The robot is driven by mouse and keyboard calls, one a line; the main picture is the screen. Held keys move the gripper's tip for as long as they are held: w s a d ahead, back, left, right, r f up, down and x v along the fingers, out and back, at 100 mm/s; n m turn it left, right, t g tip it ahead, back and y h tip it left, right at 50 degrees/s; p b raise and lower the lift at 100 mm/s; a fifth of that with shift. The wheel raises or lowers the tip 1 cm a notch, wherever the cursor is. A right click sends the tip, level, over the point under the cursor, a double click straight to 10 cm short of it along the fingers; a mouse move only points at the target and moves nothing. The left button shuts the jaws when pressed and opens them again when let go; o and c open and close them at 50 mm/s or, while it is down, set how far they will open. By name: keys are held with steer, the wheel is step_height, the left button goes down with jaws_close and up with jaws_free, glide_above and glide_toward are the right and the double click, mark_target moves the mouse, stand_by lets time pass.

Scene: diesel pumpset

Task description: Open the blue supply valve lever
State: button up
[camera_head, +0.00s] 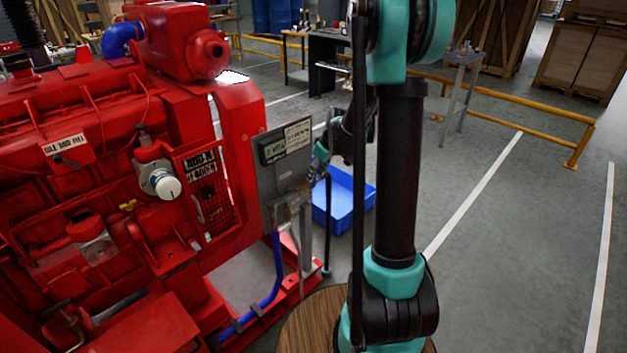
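I cannot make out a blue valve lever in this view. A blue hose (277,272) runs down from the grey control panel (285,168) and along the red base of the engine. My arm stands upright in front, right of the panel.
The red diesel engine (95,130) fills the left side, with a blue elbow pipe (122,40) on top. A blue crate (345,203) stands on the floor behind the panel. Yellow rails (500,98) cross the back right. The floor at right is clear.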

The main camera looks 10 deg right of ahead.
mark_target(313, 186)
steer(key=shift+x, duration=2.05)
steer(key=shift+c, duration=0.5)
jaws_close()
